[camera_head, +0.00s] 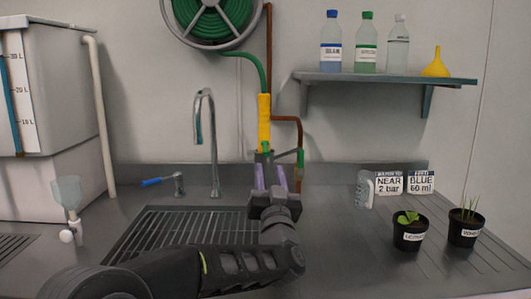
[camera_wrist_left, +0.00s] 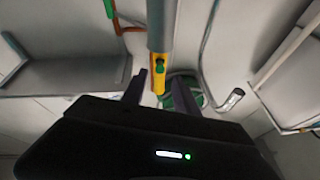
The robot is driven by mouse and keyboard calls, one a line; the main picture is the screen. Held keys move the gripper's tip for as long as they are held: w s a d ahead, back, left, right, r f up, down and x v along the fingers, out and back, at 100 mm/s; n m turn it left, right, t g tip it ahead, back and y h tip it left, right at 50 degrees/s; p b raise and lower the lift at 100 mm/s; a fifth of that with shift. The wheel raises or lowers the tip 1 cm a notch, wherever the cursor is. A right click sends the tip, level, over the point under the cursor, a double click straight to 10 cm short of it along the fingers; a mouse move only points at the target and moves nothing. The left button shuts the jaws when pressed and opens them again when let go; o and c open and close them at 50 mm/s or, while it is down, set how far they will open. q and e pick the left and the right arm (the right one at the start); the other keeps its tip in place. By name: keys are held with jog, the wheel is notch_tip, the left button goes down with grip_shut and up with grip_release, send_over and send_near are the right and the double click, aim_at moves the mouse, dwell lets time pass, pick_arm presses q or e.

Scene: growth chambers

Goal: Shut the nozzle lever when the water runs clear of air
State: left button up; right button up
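The yellow nozzle (camera_head: 264,122) hangs upright on the end of the green hose (camera_head: 252,66), in front of the back wall. Its grey lower end is partly hidden by my left gripper. My left gripper (camera_head: 270,177) points up just below it, fingers apart. In the wrist view the left gripper (camera_wrist_left: 160,92) shows its two dark fingers spread, with the yellow nozzle body (camera_wrist_left: 158,82) seen between them and a grey tube (camera_wrist_left: 161,25) above. A small dark green part sits on the yellow body; I cannot tell whether it is the lever. No water stream is discernible. My right gripper is out of view.
A copper pipe with a green valve handle (camera_head: 300,157) stands close to the right. A sink grate (camera_head: 185,228), curved faucet (camera_head: 204,125) and blue-handled tap (camera_head: 158,181) lie left. Two potted plants (camera_head: 408,240) and cards (camera_head: 389,183) stand right, below a bottle shelf (camera_head: 385,80).

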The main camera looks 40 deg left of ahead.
aim_at(267, 151)
pick_arm(q)
jog(key=shift+p+x, duration=0.35)
jog(key=shift+x, duration=3.55)
jog(key=shift+c, duration=0.3)
grip_shut()
jog(key=shift+d, duration=0.1)
